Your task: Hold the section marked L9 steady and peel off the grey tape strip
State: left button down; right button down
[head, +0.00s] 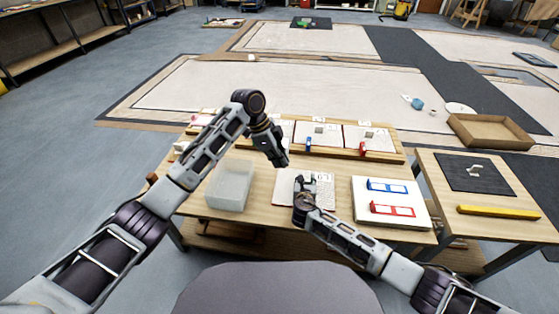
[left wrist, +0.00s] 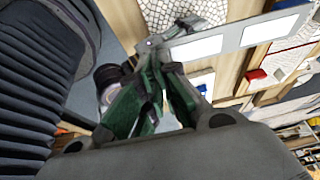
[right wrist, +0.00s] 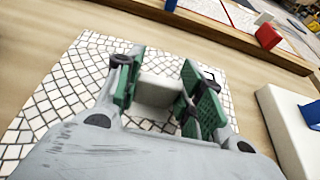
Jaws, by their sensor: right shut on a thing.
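The near section (head: 284,188) is a white mosaic panel with a small label card (head: 325,175); the marking is too small to read surely. It also shows in the right wrist view (right wrist: 62,98). My right gripper (head: 306,184) is shut on a pale block (right wrist: 155,91) on this panel. My left gripper (head: 282,163) hangs just beyond the panel's back left corner; its opening is unclear. In the left wrist view a grey strip (left wrist: 233,38) with white patches passes by its fingertips (left wrist: 167,60). I cannot tell whether it is the tape or whether the fingers touch it.
A translucent bin (head: 229,187) stands left of the panel. A white board (head: 391,218) with blue and red frames lies right. A wooden rack (head: 340,154) holds several panels behind. A side table (head: 520,226) carries a black mat and a yellow bar (head: 498,212).

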pick_arm(q)
jog(key=shift+r, duration=0.45)
dwell(0.3)
pick_arm(e)
jog(key=c, duration=0.8)
grip_release()
jog(key=shift+v, duration=5.95)
jog(key=shift+a+f+m, duration=0.1)
jog(key=shift+m, duration=0.2)
